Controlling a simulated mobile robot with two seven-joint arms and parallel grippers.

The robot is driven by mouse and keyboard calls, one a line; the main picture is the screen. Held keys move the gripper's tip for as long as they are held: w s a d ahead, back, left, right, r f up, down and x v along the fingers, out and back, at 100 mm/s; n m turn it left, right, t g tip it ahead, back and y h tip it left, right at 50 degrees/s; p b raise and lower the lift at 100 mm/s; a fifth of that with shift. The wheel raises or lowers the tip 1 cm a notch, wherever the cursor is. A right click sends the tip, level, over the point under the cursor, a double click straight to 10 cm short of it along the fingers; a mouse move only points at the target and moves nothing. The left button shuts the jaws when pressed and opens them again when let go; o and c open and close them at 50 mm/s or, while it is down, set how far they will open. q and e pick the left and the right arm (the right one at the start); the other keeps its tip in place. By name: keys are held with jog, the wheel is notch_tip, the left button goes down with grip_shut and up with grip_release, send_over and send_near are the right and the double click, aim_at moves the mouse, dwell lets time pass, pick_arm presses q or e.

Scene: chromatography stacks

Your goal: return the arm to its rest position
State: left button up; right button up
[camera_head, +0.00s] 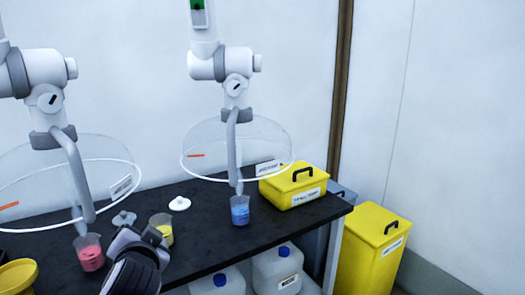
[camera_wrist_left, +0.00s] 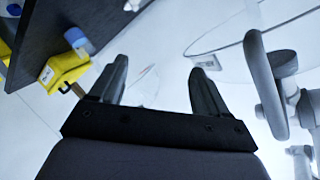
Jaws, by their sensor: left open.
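My left gripper (camera_head: 143,236) is at the bottom of the head view, over the black bench (camera_head: 215,248). In the left wrist view its two fingers (camera_wrist_left: 158,68) stand wide apart with nothing between them. The gripper is close to the beaker of yellow liquid (camera_head: 161,232) and partly overlaps it in the head view; I cannot tell whether they touch. My right gripper is in neither view.
A pink beaker (camera_head: 90,254) stands left of my gripper and a blue beaker (camera_head: 240,211) to the right. Two extraction arms with clear domes (camera_head: 262,135) hang low over the bench. A yellow box (camera_head: 291,188) sits at its right end; a yellow bin (camera_head: 362,255) stands beyond.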

pick_arm(q)
jog(key=s+d+f+g+h, duration=0.1)
jog(key=s+d+f+h, duration=0.15)
jog(key=s+f, duration=0.75)
jog(key=s+d+f+g+h, duration=0.2)
jog(key=s+f+h, duration=0.35)
jog(key=f, duration=0.95)
jog(key=s+f+n, duration=0.2)
jog(key=s+f, duration=0.2)
jog(key=s, duration=0.6)
jog(key=shift+s+a+y+p, duration=0.3)
jog(key=shift+s+p, duration=0.1)
jog(key=shift+p, duration=0.05)
jog(key=shift+f, duration=0.1)
